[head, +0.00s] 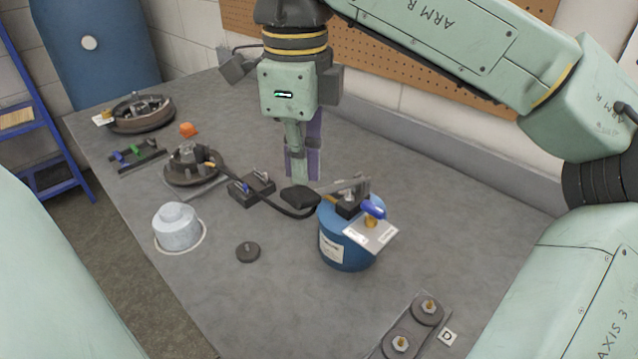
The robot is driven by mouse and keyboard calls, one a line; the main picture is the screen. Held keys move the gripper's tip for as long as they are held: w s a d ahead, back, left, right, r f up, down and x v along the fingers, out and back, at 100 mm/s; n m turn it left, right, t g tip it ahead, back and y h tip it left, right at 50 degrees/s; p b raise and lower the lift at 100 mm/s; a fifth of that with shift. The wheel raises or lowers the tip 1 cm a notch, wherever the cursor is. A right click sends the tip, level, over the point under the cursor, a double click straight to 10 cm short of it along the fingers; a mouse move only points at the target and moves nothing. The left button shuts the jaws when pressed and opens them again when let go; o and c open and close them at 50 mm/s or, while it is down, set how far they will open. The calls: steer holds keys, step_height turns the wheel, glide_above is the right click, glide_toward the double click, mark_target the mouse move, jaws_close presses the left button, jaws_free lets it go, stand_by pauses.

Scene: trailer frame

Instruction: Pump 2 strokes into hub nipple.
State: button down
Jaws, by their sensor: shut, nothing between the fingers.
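A blue grease drum (346,250) stands on the bench with a pump lever (345,188) on top. The lever's wide black end (299,197) sticks out to the left. A black hose (262,199) runs left from the drum to the dark round hub (190,175), where its brass-coloured end (211,164) lies against the hub. The nipple is too small to make out. My gripper (300,179) points down, shut and empty, with its tips just above or behind the lever's black end. I cannot tell whether they touch.
A dark block with small fittings (251,190) lies by the hose. A grey-white cap (176,228), a dark disc (248,252), an orange piece (188,130) and a drum assembly (141,115) are on the left. A plate with two fittings (413,327) is at front right. The right bench is clear.

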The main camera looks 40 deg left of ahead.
mark_target(298, 193)
steer(key=shift+f, duration=0.15)
steer(key=shift+f+b, duration=0.6)
steer(key=shift+f, duration=0.25)
steer(key=shift+s+f+b, duration=0.2)
steer(key=shift+f+b, duration=0.2)
steer(key=shift+f, duration=0.1)
steer(key=shift+s+f+b, duration=0.2)
steer(key=shift+f+b, duration=0.15)
steer(key=shift+f, duration=0.15)
steer(key=shift+s+f+b, duration=0.25)
steer(key=shift+f+b, duration=0.6)
steer(key=shift+f, duration=0.45)
